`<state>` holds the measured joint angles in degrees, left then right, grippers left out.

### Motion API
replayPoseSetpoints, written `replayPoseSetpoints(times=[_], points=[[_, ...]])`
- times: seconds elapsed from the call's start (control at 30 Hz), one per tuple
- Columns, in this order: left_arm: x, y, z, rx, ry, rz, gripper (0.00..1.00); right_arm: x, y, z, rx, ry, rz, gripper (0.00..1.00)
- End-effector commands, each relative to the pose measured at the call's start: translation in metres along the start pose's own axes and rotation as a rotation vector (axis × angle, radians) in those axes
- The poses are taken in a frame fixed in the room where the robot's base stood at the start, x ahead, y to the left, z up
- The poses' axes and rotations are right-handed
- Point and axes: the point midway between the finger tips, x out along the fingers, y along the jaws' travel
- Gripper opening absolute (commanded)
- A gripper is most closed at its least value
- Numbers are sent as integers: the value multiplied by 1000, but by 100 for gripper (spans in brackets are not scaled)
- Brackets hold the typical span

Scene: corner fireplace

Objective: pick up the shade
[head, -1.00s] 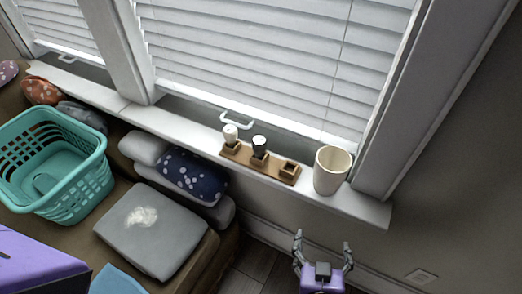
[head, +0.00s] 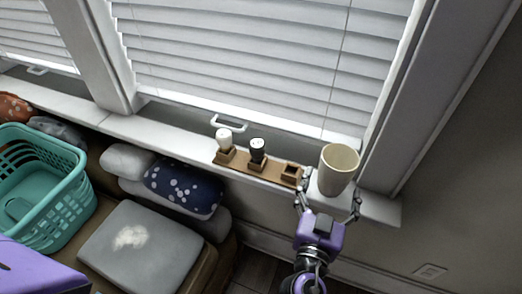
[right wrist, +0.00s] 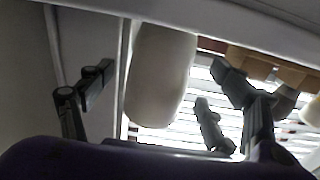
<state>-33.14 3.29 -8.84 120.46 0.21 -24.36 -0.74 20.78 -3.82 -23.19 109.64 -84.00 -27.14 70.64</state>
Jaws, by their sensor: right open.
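The shade (head: 339,168), a cream, cup-like piece with an open top, stands upright at the right end of the white windowsill (head: 382,207). It also shows in the right wrist view (right wrist: 160,75), between the fingers. My right gripper (head: 330,192) is open in front of the sill, with one finger at each side of the shade's lower part. In the right wrist view the gripper (right wrist: 160,85) shows gaps between the fingers and the shade. My left gripper is not in view.
A wooden holder (head: 265,167) with a white bulb (head: 224,138) and a dark-topped one (head: 257,148) stands on the sill, close left of the right gripper. The window blinds (head: 250,70) are behind. A teal basket (head: 45,190) and cushions (head: 140,250) lie left.

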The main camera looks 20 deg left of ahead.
Motion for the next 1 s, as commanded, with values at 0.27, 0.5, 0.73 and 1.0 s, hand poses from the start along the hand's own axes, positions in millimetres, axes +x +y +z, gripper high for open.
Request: replayPoseSetpoints(times=[0.27, 0.5, 0.73, 1.0], points=[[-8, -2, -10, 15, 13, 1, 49, 40, -1, -3, -3, 2, -1, 82], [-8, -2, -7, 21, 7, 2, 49, 45, -1, 0, -1, -1, 0, 82], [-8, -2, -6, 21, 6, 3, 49, 44, -1, 0, -1, -1, 0, 59], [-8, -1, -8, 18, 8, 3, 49, 44, -1, -1, -1, 0, 0, 44]])
